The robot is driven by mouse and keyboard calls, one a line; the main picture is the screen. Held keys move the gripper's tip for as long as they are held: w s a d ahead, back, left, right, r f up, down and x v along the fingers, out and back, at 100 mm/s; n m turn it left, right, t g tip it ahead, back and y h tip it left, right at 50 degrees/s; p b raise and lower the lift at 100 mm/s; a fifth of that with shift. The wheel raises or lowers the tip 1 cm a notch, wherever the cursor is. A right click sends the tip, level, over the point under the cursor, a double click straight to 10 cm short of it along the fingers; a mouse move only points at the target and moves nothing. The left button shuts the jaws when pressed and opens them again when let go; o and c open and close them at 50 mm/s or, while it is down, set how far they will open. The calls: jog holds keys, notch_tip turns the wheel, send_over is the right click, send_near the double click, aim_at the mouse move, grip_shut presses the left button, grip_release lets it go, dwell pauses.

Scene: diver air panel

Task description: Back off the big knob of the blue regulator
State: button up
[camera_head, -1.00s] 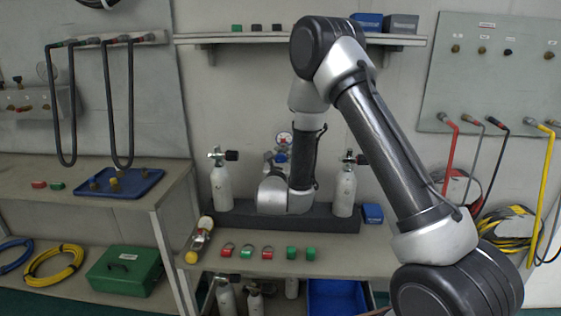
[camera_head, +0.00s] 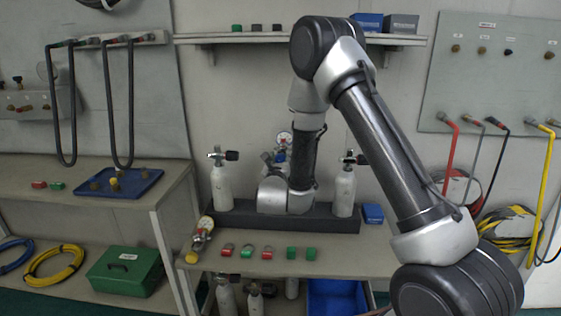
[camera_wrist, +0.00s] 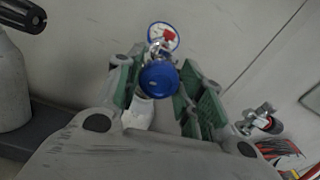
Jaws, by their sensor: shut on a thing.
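The big blue knob (camera_wrist: 159,79) of the regulator faces me in the middle of the wrist view. My gripper (camera_wrist: 157,87) has its green-padded fingers on either side of the knob and is shut on it. The regulator's metal body and a gauge with a blue rim and a red mark (camera_wrist: 163,37) show just beyond the knob. In the head view the gauge (camera_head: 285,138) shows above my wrist, and my arm hides the knob and most of the regulator.
White cylinders stand left (camera_head: 221,186) and right (camera_head: 345,192) of the regulator in a dark rack (camera_head: 238,219).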

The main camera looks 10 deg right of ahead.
jog(key=n, duration=0.4)
jog(key=shift+a, duration=0.1)
jog(key=n, duration=0.4)
jog(key=shift+f, duration=0.1)
jog(key=n, duration=0.4)
jog(key=shift+a+n, duration=0.1)
jog(key=shift+n, duration=0.2)
jog(key=n, duration=0.3)
jog(key=shift+f+n, duration=0.15)
jog(key=shift+n, duration=0.15)
jog(key=shift+d+f+n, duration=0.1)
jog(key=shift+f+n, duration=0.05)
jog(key=shift+n, duration=3.65)
jog(key=shift+d+f+n, duration=0.1)
jog(key=shift+f+n, duration=0.05)
jog(key=shift+n, duration=3.65)
jog(key=shift+s, duration=0.1)
